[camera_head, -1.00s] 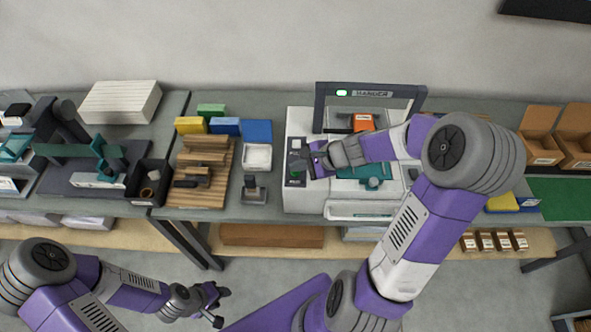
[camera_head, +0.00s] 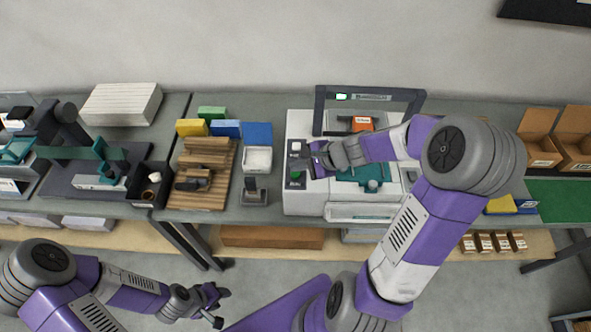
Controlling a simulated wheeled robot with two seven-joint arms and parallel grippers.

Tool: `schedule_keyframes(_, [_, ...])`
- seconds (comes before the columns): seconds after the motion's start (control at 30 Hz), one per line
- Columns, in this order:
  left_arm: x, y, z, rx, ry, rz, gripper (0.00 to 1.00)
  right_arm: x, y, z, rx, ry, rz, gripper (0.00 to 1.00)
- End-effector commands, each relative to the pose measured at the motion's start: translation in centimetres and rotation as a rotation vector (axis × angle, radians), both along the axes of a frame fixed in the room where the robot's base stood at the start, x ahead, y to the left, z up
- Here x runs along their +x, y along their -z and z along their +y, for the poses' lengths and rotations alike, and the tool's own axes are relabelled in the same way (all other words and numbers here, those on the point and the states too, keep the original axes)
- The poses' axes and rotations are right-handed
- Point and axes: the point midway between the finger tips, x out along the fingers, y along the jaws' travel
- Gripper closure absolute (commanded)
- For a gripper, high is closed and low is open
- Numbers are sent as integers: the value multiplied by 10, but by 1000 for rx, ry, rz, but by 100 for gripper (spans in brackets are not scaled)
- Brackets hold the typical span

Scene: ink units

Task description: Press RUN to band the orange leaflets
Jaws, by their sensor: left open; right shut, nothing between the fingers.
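The banding machine (camera_head: 408,194) is a white unit with a dark arch (camera_head: 320,115) over it and a lit lamp (camera_head: 341,97) on the arch. The orange leaflets (camera_head: 362,124) lie under the arch at the back. A dark control panel on the machine's left side carries a white button (camera_head: 296,147) and a green button (camera_head: 295,175). My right gripper (camera_head: 311,161) is shut and empty, at the panel's right edge beside the buttons. Whether it touches the panel is unclear. My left gripper (camera_head: 221,306) is open and empty, low in front of the table.
My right forearm crosses above the machine and hides part of it. To the left are a wooden slatted board (camera_head: 221,152), a white tray (camera_head: 257,158) and a dark bin (camera_head: 140,190). Open cardboard boxes (camera_head: 541,147) stand at the right.

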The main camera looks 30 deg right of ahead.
Motion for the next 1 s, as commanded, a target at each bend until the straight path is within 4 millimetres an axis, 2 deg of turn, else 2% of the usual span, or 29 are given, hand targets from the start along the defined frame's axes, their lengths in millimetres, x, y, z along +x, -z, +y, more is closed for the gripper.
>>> schedule_keyframes(0.43, [0, -5, 0, 0, 0, 0, 57, 0, -6, 0, -1, -1, 0, 100])
schedule_keyframes(0.9, [0, -43, 0, 0, 0, 0, 57, 0, -51, 0, -1, -1, -2, 100])
schedule_keyframes(1.0, [0, -45, 0, 0, 0, 0, 57, 0, -54, 0, -1, -1, 0, 100])
